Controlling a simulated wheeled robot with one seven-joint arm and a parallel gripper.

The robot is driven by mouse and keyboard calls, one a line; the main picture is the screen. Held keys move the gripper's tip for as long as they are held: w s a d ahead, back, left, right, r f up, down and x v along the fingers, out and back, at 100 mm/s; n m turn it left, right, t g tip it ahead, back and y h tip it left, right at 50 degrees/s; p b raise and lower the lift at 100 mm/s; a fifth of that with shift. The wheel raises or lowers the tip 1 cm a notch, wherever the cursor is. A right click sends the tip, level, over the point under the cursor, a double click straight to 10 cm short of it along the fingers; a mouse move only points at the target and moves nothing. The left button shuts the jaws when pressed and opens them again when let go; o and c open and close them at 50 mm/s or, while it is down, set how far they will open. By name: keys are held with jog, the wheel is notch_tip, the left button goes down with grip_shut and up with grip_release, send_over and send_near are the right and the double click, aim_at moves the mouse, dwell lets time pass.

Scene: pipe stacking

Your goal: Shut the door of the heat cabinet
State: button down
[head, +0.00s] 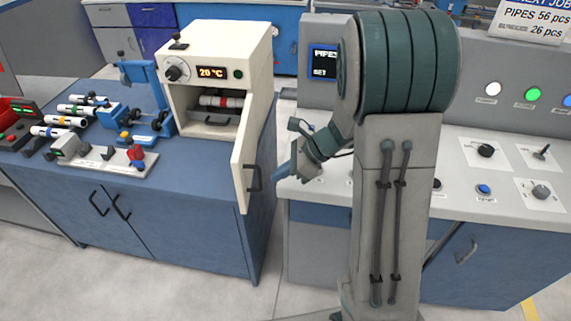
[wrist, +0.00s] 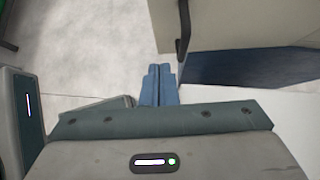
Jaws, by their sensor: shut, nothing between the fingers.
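The heat cabinet (head: 250,50) is a cream box on the blue workbench, with a knob and a display reading 20 °C. Its door (head: 243,150) stands open, swung out toward the front right, with a dark handle (head: 254,178) on its face. A light pipe with a red band (head: 228,102) lies inside the cabinet. My gripper (head: 279,174) is just right of the door handle in the head view, apparently apart from it. In the wrist view its blue fingers (wrist: 159,83) are together and empty. There the cream door (wrist: 230,20) and dark handle (wrist: 184,28) show ahead and to the right.
The blue workbench (head: 185,215) also carries several banded pipes (head: 75,110), a blue clamp stand (head: 155,85) and a small fixture (head: 105,155). A grey control console (head: 470,150) with buttons stands to the right. Bare floor (wrist: 90,45) shows left of the door in the wrist view.

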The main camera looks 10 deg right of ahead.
aim_at(243, 187)
jog(key=a+f, duration=0.1)
jog(key=a, duration=0.1)
jog(key=a+f, duration=0.1)
jog(key=a, duration=0.1)
jog(key=w+a+p, duration=0.1)
jog(key=a, duration=0.1)
jog(key=shift+w+a+f, duration=0.1)
jog(key=shift+f, duration=0.3)
jog(key=shift+w+a+f, duration=0.1)
jog(key=shift+w+a, duration=0.05)
jog(key=shift+a, duration=0.3)
